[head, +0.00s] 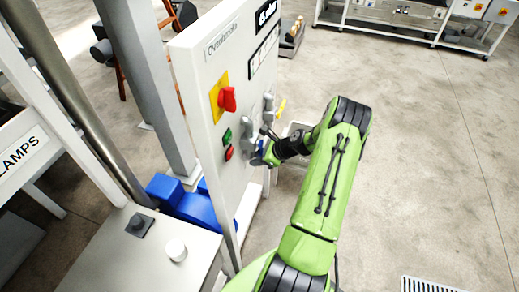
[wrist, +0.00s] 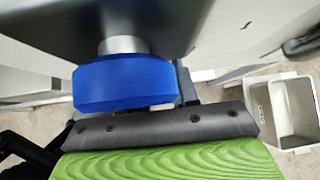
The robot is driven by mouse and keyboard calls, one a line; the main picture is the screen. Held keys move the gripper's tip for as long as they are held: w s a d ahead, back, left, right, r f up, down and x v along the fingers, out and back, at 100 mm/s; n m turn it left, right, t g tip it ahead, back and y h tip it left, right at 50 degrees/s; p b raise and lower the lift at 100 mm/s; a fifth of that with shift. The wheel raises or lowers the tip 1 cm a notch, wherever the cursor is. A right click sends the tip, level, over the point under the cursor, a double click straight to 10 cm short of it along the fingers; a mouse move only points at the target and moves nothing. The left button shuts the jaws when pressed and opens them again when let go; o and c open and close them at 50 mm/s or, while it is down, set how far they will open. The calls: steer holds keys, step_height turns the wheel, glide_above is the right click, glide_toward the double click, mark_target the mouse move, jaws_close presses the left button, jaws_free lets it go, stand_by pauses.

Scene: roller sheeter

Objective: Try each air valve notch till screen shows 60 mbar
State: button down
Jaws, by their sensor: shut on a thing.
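The blue air valve knob (wrist: 125,86) sits on a short metal stem under a dark surface in the wrist view. My gripper (head: 260,148) is at the front of the white panel (head: 213,62) and is shut on the knob. In the wrist view, a grey bar with a green ribbed part of my gripper lies just below the knob. In the head view the knob is mostly hidden by my fingers. A black screen (head: 265,13) at the panel's top is cut off and its reading is not legible. No valve notch marks can be made out.
A yellow plate with a red rotary switch (head: 228,99) and green (head: 227,136) and red (head: 229,153) buttons are left of my gripper. A second dark display (head: 263,50) is above. A pale open bin (wrist: 294,112) stands below.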

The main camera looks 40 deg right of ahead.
steer(key=shift+s+a+m+y+p, duration=0.25)
steer(key=shift+a+m+y+p, duration=0.05)
steer(key=shift+a+y+p, duration=0.1)
steer(key=shift+f+g, duration=0.1)
steer(key=shift+g, duration=0.2)
steer(key=c, duration=0.9)
jaws_free()
steer(key=shift+c, duration=0.2)
steer(key=v, duration=1.5)
steer(key=shift+s+d+r, duration=0.15)
steer(key=shift+s+r, duration=0.1)
steer(key=shift+s, duration=0.05)
